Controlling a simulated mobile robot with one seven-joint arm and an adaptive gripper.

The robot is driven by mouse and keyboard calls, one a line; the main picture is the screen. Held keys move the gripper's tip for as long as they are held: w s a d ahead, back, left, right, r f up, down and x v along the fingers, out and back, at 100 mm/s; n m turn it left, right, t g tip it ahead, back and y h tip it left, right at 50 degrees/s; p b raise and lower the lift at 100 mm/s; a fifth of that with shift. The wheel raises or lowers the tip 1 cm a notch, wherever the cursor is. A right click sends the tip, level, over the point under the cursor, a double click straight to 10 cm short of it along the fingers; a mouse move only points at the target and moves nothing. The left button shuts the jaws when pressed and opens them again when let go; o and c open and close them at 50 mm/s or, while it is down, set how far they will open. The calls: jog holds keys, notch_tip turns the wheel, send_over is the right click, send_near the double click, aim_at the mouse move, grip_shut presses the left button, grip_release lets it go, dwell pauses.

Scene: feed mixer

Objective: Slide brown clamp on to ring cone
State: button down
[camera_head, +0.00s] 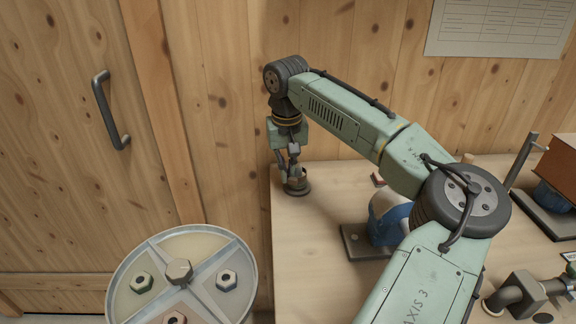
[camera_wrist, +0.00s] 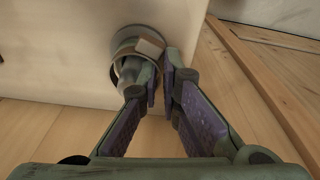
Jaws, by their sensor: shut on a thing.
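My gripper (camera_head: 289,163) points down near the table's left back corner. In the wrist view its fingertips (camera_wrist: 163,82) are nearly together at a round fitting, gripping a small part mostly hidden between the pads. The ring cone (camera_head: 299,190) stands on the table as a dark, round, flanged base. In the wrist view its grey-green conical part (camera_wrist: 136,74) shows inside a ring. The brown clamp (camera_wrist: 151,47) appears as a ring with a brownish block, around or just above the cone. I cannot tell how far down it sits.
A wooden wall stands close behind the wooden table (camera_head: 310,240). A round divided tray (camera_head: 205,245) with hex nuts is at lower left. A blue and white part (camera_head: 385,215) on a dark base stands right of the fitting. Metal pipe fittings (camera_head: 515,293) lie at lower right.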

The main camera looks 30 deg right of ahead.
jog(key=shift+d+f, duration=0.15)
jog(key=shift+d, duration=0.05)
jog(key=c, duration=2)
grip_release()
jog(key=o, duration=0.3)
jog(key=shift+r, duration=0.5)
notch_tip(320, 180, up, 11)
jog(key=s+a, duration=0.1)
jog(key=shift+s, duration=0.15)
